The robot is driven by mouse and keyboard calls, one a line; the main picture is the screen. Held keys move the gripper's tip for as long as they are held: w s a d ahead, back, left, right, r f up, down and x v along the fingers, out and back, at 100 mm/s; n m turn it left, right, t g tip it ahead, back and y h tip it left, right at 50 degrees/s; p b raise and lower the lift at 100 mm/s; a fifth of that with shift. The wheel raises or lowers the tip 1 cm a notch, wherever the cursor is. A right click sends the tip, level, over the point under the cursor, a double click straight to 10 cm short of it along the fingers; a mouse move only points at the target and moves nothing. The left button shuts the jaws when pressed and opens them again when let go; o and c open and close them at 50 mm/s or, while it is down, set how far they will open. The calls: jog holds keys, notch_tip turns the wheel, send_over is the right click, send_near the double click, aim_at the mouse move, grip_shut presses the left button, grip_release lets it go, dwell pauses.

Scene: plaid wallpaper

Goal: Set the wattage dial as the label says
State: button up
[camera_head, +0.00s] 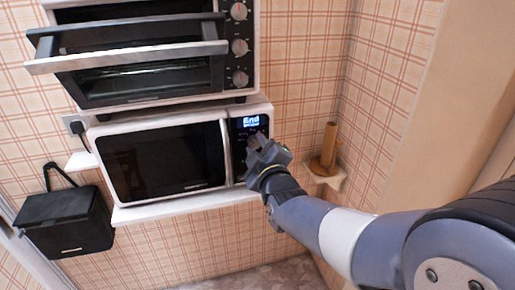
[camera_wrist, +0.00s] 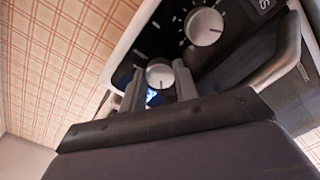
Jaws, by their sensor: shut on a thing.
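The white microwave (camera_head: 170,206) stands on a shelf, with a dark control panel at its right side. Its lit display (camera_head: 251,121) reads "End". My gripper (camera_head: 264,150) is at the panel just below the display and hides most of the controls there. In the wrist view my gripper (camera_wrist: 160,84) has one finger on each side of a small silver dial (camera_wrist: 159,73), shut on it. A larger silver dial (camera_wrist: 203,27) with tick marks around it lies beyond, clear of the fingers. I cannot read which dial is for wattage, nor the label's setting.
A toaster oven (camera_head: 150,90) with several knobs sits above the microwave, its door handle (camera_head: 128,58) jutting out. A black box (camera_head: 66,222) hangs at the left. A corner shelf (camera_head: 327,174) with a brown upright roll (camera_head: 329,146) is right of my gripper.

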jog(key=m+b, duration=0.1)
jog(key=b, duration=0.1)
jog(key=m+b, duration=0.4)
jog(key=shift+f, duration=0.35)
jog(key=m+b, duration=0.3)
jog(key=shift+m+b, duration=0.35)
jog(key=shift+m, duration=0.05)
jog(key=m+b, duration=0.2)
jog(key=m, duration=0.1)
jog(key=shift+r+m+b, duration=0.1)
jog(key=shift+m+b, duration=0.2)
jog(key=m+b, duration=0.1)
jog(key=m, duration=0.2)
jog(key=shift+a+r+m, duration=0.1)
jog(key=shift+m, duration=0.2)
jog(key=m+b, duration=0.1)
jog(key=m, duration=0.2)
jog(key=shift+m, duration=0.3)
jog(key=m+b, duration=0.1)
jog(key=m, duration=0.2)
jog(key=shift+m, duration=0.3)
jog(key=shift+r+m+b, duration=0.1)
jog(key=shift+m+b, duration=0.2)
jog(key=shift+m, duration=1.6)
